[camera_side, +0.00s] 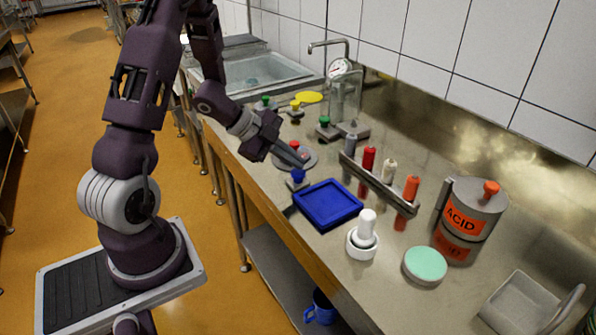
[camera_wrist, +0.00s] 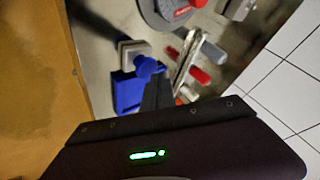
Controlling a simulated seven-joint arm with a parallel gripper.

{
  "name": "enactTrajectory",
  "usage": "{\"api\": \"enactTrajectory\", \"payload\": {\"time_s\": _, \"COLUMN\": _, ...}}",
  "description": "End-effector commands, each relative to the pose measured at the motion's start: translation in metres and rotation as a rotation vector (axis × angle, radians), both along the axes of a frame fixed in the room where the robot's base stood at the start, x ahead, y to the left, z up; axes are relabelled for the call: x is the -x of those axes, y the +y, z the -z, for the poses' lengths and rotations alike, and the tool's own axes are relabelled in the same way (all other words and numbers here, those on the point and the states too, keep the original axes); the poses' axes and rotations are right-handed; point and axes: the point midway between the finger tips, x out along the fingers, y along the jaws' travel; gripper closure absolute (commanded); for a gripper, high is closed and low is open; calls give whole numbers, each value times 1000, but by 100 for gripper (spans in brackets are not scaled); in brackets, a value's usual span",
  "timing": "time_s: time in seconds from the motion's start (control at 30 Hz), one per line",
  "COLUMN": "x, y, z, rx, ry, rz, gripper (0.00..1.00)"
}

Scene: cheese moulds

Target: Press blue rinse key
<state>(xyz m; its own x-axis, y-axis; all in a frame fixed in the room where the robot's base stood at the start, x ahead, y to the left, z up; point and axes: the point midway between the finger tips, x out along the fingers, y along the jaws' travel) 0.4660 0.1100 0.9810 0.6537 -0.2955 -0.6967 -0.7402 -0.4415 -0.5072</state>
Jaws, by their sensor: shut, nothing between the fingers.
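The blue key (camera_side: 298,175) is a blue knob on a small pale square base, at the table's front edge behind the blue tray. In the wrist view the blue key (camera_wrist: 147,65) shows just beyond my fingertips, with its pale base to the upper left. My gripper (camera_side: 302,161) is shut and empty, its fingers slanting down with the tips just above the blue key in the side view. In the wrist view my gripper (camera_wrist: 158,80) overlaps the knob's lower right edge. I cannot tell whether the tips touch the knob.
A red knob (camera_side: 294,145) on a round grey base stands close behind my fingers. A blue tray (camera_side: 328,222) lies in front. A rack (camera_side: 378,186) with several coloured handles stands to the right. A white mould (camera_side: 362,248) and acid canister (camera_side: 470,222) are farther right.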

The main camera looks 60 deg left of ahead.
Motion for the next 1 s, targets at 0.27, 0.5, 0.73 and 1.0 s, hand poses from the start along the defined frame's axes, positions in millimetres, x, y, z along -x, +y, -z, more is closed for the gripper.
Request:
{"api": "enactTrajectory", "payload": {"time_s": 0.27, "x": 0, "y": 0, "z": 0, "rx": 0, "ry": 0, "rz": 0, "gripper": 100}}
{"api": "enactTrajectory", "payload": {"time_s": 0.5, "x": 0, "y": 0, "z": 0, "rx": 0, "ry": 0, "rz": 0, "gripper": 100}}
{"api": "enactTrajectory", "payload": {"time_s": 0.73, "x": 0, "y": 0, "z": 9, "rx": 1, "ry": 1, "rz": -1, "gripper": 100}}
{"api": "enactTrajectory", "payload": {"time_s": 1.0, "x": 0, "y": 0, "z": 9, "rx": 1, "ry": 0, "rz": -1, "gripper": 100}}
